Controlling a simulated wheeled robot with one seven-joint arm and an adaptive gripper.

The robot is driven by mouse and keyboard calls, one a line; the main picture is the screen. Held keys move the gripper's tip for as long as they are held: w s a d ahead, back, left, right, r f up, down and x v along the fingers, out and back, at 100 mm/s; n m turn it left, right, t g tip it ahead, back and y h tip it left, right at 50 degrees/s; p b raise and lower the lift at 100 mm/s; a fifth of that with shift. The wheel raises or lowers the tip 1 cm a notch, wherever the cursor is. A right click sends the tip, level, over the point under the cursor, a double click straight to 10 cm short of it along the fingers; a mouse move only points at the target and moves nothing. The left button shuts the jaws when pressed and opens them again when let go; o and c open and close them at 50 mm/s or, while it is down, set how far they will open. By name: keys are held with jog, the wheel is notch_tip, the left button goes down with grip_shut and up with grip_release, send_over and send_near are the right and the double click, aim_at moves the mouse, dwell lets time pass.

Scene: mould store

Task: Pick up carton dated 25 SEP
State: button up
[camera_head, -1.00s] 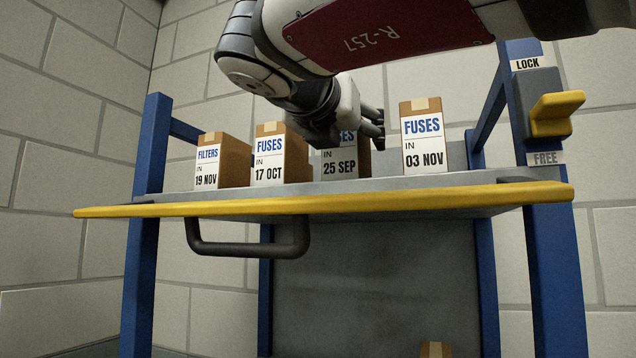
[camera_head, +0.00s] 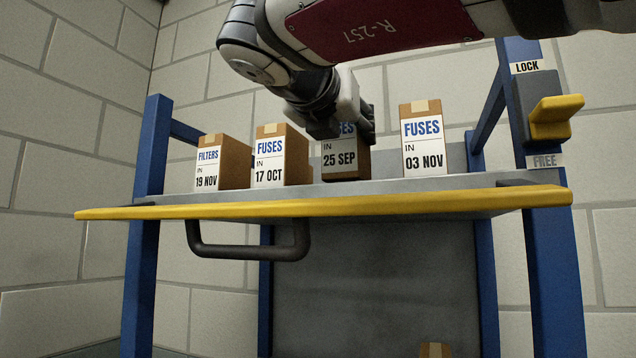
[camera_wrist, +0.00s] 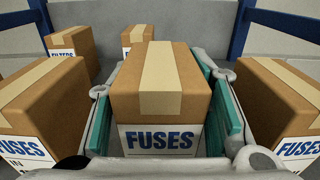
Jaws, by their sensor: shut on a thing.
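The carton dated 25 SEP (camera_head: 345,172) is a brown box with a white FUSES label, on the grey shelf (camera_head: 400,185) between two other FUSES cartons. My gripper (camera_head: 350,135) reaches down over it from above and hides its upper part in the head view. In the wrist view my gripper (camera_wrist: 163,105) has its teal pads shut on either side of this carton (camera_wrist: 165,85), which sits upright between them. Its tape strip and FUSES label show there, but its date is out of view. I cannot see any gap under it.
FUSES 17 OCT (camera_head: 282,157) and FILTERS 19 NOV (camera_head: 222,160) stand left; FUSES 03 NOV (camera_head: 424,138) stands right. Another carton (camera_wrist: 138,36) stands behind in the wrist view. A yellow edge (camera_head: 330,203) fronts the shelf; a yellow LOCK/FREE lever (camera_head: 555,115) is on the right post.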

notch_tip(320, 180, up, 17)
jog(key=p, duration=0.7)
jog(key=shift+f+p, duration=0.2)
jog(key=shift+p, duration=0.2)
